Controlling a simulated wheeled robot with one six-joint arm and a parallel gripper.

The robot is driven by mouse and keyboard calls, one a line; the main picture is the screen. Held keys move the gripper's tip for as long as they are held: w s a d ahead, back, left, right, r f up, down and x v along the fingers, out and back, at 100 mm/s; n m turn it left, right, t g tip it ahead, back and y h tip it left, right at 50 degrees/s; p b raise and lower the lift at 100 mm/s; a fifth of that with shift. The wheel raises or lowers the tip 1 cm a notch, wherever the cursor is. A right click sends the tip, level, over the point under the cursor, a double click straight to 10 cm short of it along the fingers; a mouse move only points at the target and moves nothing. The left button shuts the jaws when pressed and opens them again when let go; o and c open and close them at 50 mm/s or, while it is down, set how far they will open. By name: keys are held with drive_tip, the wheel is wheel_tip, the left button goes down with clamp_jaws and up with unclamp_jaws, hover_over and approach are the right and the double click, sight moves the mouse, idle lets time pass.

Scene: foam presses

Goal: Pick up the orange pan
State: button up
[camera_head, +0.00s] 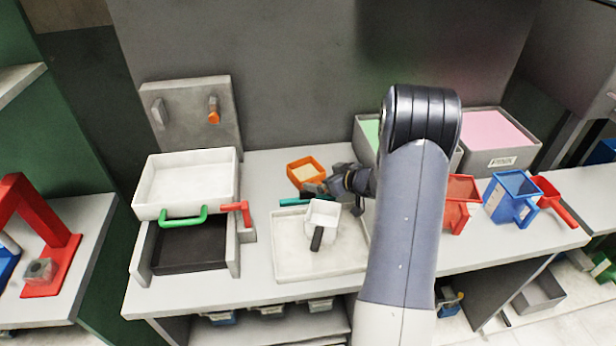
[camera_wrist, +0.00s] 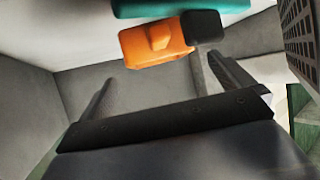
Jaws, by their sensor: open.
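The orange pan (camera_head: 307,171) sits on the bench behind the white tray, just left of my gripper (camera_head: 330,187). My gripper is open and points left, low over the bench, with nothing seen held. In the wrist view an orange body (camera_wrist: 150,46) with a black end shows at the top, beyond my gripper's spread fingers (camera_wrist: 163,78). It appears to be the pan. I cannot tell whether a finger touches it.
A teal bar (camera_head: 290,202) lies close to the pan. A white scoop (camera_head: 322,214) stands on the white tray (camera_head: 285,262) in front. A white box press (camera_head: 185,190) with a green handle is at left. Red (camera_head: 459,204) and blue (camera_head: 511,196) containers stand at right.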

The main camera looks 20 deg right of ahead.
sight(315, 177)
drive_tip(key=p+x, duration=0.1)
drive_tip(key=x, duration=0.4)
drive_tip(key=shift+f, duration=0.15)
drive_tip(key=shift+s+a+f, duration=0.1)
drive_tip(key=shift+f, duration=0.05)
drive_tip(key=c, duration=0.8)
drive_tip(key=shift+o, duration=0.2)
wheel_tip(315, 177, up, 11)
drive_tip(key=shift+w+f+p, duration=0.15)
drive_tip(key=shift+w+p, duration=0.1)
drive_tip(key=shift+p, duration=0.05)
